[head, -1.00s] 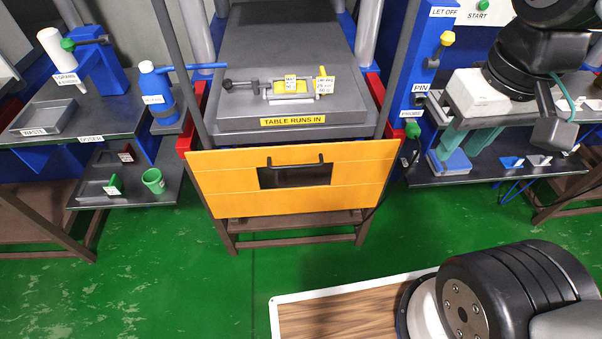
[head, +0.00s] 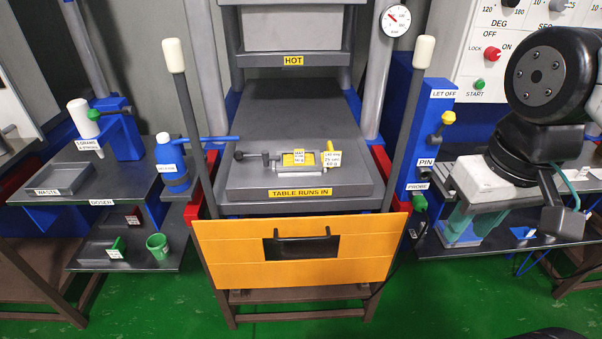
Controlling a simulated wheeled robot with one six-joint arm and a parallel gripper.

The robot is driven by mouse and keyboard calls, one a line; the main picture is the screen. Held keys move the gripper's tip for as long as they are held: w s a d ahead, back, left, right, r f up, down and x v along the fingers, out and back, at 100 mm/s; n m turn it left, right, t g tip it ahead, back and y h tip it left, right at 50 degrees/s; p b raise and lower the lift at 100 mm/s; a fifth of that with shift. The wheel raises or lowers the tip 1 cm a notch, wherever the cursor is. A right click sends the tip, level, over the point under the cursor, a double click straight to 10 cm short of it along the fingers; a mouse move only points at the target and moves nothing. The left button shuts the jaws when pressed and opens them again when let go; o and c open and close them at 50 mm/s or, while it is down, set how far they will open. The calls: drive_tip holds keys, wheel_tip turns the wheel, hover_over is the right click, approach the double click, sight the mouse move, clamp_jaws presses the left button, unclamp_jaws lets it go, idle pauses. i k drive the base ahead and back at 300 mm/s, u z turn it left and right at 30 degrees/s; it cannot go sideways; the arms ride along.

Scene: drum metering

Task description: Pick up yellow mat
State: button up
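A small yellow patch, which looks like the yellow mat (head: 309,158), lies in a grey metal frame (head: 290,166) on the press table. A white label covers part of it. My gripper (head: 468,222) hangs at the right over the right-hand shelf, with a white body and teal fingers pointing down. The fingers look apart and I see nothing held between them. It is well to the right of the yellow patch and not touching it.
An orange panel (head: 290,273) with a black handle stands in front of the press table (head: 235,185). Upright dark levers (head: 193,120) flank it. A blue bottle (head: 172,172) and green cup (head: 157,245) stand left. A blue post (head: 430,130) stands between the table and my gripper.

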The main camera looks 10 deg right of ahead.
sight(299, 157)
drive_tip(key=z, duration=3.4)
drive_tip(key=k, duration=1.55)
drive_tip(key=u, duration=1.6)
